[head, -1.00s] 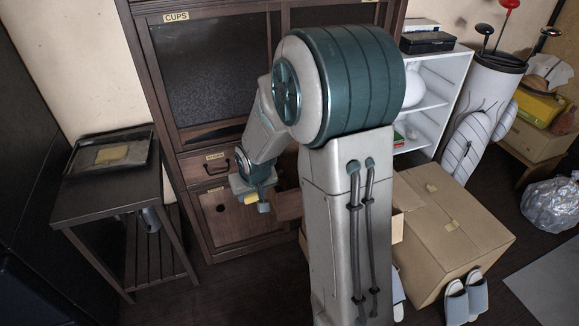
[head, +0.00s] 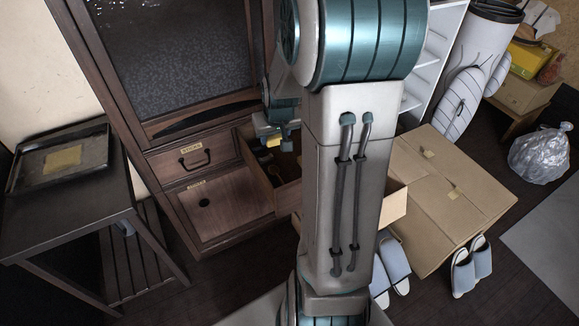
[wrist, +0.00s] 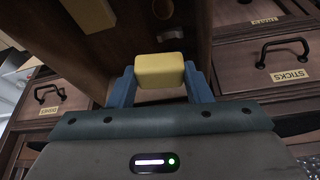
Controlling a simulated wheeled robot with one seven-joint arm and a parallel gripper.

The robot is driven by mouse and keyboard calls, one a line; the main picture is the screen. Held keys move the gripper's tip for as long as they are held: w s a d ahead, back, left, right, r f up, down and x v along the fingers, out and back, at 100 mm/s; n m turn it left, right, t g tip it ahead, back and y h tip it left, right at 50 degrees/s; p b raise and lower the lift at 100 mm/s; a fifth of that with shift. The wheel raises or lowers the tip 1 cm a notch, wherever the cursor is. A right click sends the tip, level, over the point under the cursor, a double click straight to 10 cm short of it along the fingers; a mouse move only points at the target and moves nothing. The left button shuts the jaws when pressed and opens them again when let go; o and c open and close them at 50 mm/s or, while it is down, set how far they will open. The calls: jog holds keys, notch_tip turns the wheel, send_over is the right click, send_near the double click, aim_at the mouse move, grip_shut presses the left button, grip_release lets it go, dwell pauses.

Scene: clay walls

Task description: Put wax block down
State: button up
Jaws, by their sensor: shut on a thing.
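The wax block (wrist: 160,70) is a small yellow block, held between the two blue fingers of my gripper (wrist: 161,82) in the wrist view. In the head view the wax block (head: 273,141) shows at the end of my gripper (head: 275,134), which is partly hidden by my arm. The gripper is shut on the block, above or close to an open wooden drawer (head: 262,180) of the cabinet. The exact height over the drawer is hard to tell. The drawer's inside (wrist: 145,25) is behind the block in the wrist view, with a small dark round thing in it.
A dark side table (head: 60,215) at left bears a tray (head: 95,150) with a flat yellowish piece. The cabinet's closed drawer labelled STICKS (wrist: 275,60) is beside the open one. A cardboard box (head: 440,200) and slippers (head: 470,265) stand at right.

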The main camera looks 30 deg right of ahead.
jog(key=s+d+f+m+h+b, duration=0.1)
jog(key=s+d+m+b, duration=0.25)
jog(key=s+d, duration=0.75)
jog(key=shift+n, duration=0.45)
jog(key=w+f+b, duration=0.1)
jog(key=w+f, duration=0.1)
jog(key=w, duration=0.2)
jog(key=w+f+b, duration=0.1)
jog(key=w+f, duration=0.1)
jog(key=w, duration=0.3)
jog(key=w+f+b, duration=0.2)
jog(key=w+f, duration=0.1)
jog(key=w, duration=0.1)
jog(key=shift+w+d+f, duration=0.1)
jog(key=shift+w+d, duration=0.15)
jog(key=shift+d, duration=0.1)
jog(key=shift+f+b, duration=0.9)
jog(key=shift+f, duration=1.05)
jog(key=shift+f, duration=0.25)
jog(key=o, duration=1)
jog(key=shift+r, duration=0.1)
